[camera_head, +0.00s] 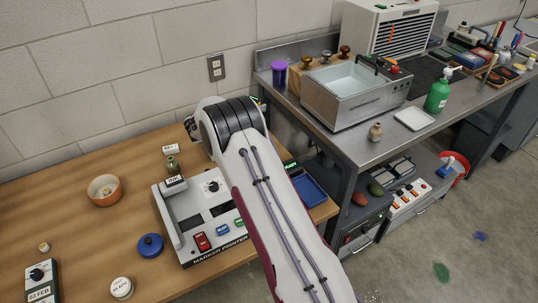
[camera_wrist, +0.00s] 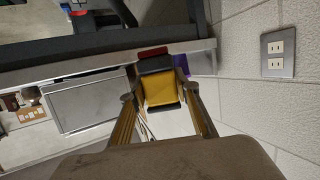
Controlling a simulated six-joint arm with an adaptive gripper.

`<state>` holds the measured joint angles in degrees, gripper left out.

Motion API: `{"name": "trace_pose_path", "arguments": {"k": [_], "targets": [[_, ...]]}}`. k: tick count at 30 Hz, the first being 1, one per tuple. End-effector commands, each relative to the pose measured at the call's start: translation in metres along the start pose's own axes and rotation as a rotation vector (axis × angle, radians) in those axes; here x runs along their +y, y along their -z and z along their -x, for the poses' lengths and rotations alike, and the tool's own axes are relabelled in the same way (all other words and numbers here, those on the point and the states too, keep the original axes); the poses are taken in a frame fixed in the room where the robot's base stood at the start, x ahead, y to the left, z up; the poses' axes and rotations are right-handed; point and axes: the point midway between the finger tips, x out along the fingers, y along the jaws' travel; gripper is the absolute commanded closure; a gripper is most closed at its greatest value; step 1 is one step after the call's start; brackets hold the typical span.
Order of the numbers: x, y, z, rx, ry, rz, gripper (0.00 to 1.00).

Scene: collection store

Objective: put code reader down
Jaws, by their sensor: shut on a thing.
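In the wrist view, a yellow block-shaped thing with black ends, which looks like the code reader (camera_wrist: 160,90), sits between the fingers of my gripper (camera_wrist: 157,97). The fingers are shut on its sides. A red strip lies just beyond its far end; I cannot tell whether it belongs to the reader. In the head view, my arm hides the gripper and the reader. I cannot tell whether the reader touches a surface.
The wooden table holds a marker printer (camera_head: 205,215), an orange bowl (camera_head: 104,190), a blue round piece (camera_head: 150,246) and a blue tray (camera_head: 309,189). The steel bench holds a basin (camera_head: 345,100), a purple jar (camera_head: 279,72) and a green bottle (camera_head: 437,96). Bare wood shows at left.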

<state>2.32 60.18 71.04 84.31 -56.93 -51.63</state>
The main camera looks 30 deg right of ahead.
Motion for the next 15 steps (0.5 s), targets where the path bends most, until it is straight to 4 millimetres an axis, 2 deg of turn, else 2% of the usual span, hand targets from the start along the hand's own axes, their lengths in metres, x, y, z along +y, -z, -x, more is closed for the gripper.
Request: {"name": "trace_pose_path", "arguments": {"k": [7,15], "targets": [[0.021,-0.007,-0.013,0.002,-0.16,-0.051,0.94],[0.04,-0.014,-0.015,0.001,-0.307,-0.097,0.94]]}}
